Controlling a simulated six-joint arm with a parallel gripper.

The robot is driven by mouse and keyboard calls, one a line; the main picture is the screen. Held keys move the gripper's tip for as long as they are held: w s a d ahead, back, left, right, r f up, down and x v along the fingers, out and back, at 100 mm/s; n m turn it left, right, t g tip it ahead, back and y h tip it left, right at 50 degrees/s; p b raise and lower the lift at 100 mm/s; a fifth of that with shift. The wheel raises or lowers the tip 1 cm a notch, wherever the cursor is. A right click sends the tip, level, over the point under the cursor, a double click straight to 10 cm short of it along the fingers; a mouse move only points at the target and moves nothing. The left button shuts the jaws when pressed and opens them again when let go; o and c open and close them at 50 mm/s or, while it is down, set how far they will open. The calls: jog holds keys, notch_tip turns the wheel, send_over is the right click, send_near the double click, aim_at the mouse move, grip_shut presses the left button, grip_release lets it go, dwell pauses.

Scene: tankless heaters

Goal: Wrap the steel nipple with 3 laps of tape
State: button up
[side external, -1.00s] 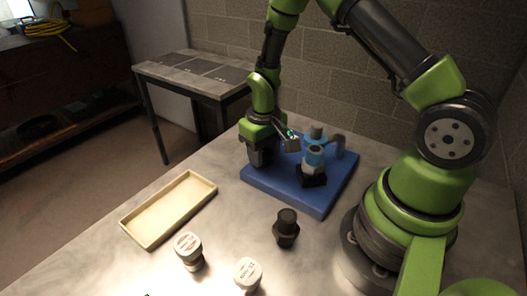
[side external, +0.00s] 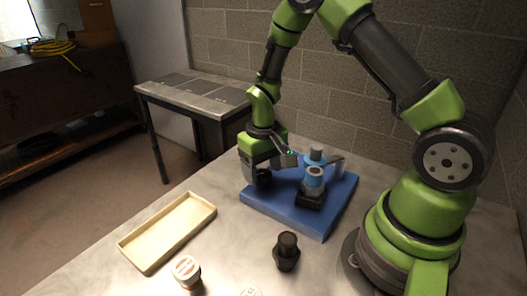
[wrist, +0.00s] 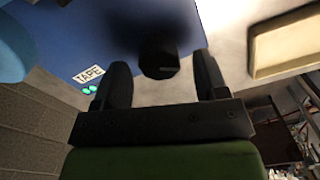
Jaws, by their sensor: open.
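My gripper (side external: 256,172) hangs low over the left part of a blue board (side external: 302,216), its jaws apart. In the wrist view, a round black knob or stub (wrist: 158,62) shows between and beyond the two fingers (wrist: 163,72). I cannot tell whether either finger touches it. On the board, right of my gripper, a black block (side external: 309,201) holds an upright piece with a blue band and grey top (side external: 314,177). A grey and blue cylinder (side external: 316,152) stands behind it. I cannot tell which part is the steel nipple. A "TAPE" label (wrist: 89,75) lies beside the left finger.
A beige tray (side external: 203,214) lies at left on the table. A dark fitting (side external: 287,252) stands in front of the board. A white-lidded jar (side external: 186,269) stands near the front; another lid (side external: 250,292) is cut off at the bottom edge. Table between tray and fitting is clear.

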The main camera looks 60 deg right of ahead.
notch_tip(320, 180, up, 8)
jog(key=shift+r, duration=0.1)
dwell(0.4)
notch_tip(320, 180, up, 12)
jog(key=t, duration=0.4)
send_over(263, 173)
jog(key=s+a, duration=0.4)
jog(key=s, duration=0.2)
jog(key=s+a+r+t+y, duration=0.1)
jog(key=s+a+r, duration=0.1)
jog(key=s, duration=0.3)
jog(key=s+a+r+t+y, duration=0.1)
jog(key=s+r+t, duration=0.1)
jog(key=s, duration=0.3)
jog(key=shift+a+r+m, duration=0.3)
jog(key=shift+a+r, duration=0.05)
jog(key=shift+r, duration=0.15)
